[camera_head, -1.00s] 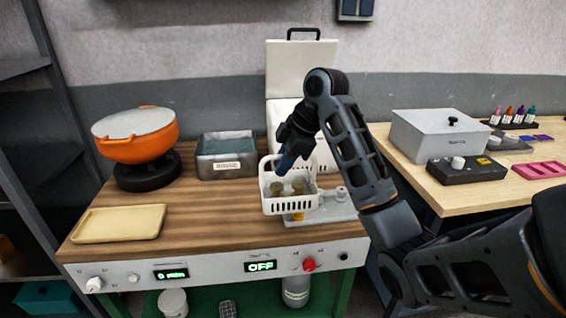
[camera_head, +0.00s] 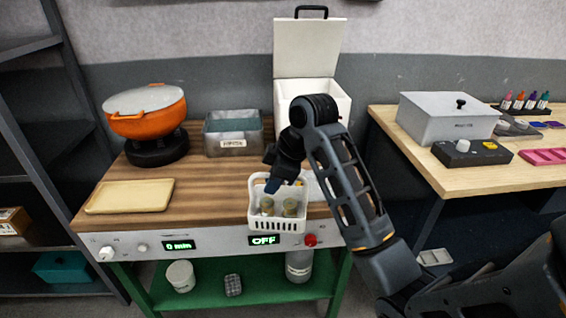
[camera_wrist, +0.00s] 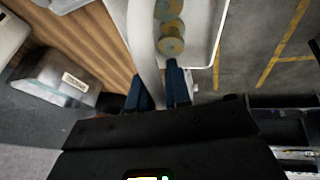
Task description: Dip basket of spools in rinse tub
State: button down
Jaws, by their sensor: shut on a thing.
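The white basket (camera_head: 277,222) hangs at the front edge of the wooden bench, with spools (camera_head: 289,208) inside it. The rinse tub (camera_head: 233,146) is a grey metal box with a label and bluish liquid, behind and left of the basket. It also shows in the wrist view (camera_wrist: 50,85).
An orange pot (camera_head: 150,118) stands on a black burner at the back left. A cream tray (camera_head: 130,196) lies at the front left. An open white box (camera_head: 335,98) stands behind my arm. Bare wood lies between the tray and the basket.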

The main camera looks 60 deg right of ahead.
jog(key=w+a+f+m+h, duration=0.2)
jog(key=a+f+m, duration=0.4)
jog(key=a+f, duration=1.4)
jog(key=a, duration=0.4)
jog(key=shift+g+h, duration=0.3)
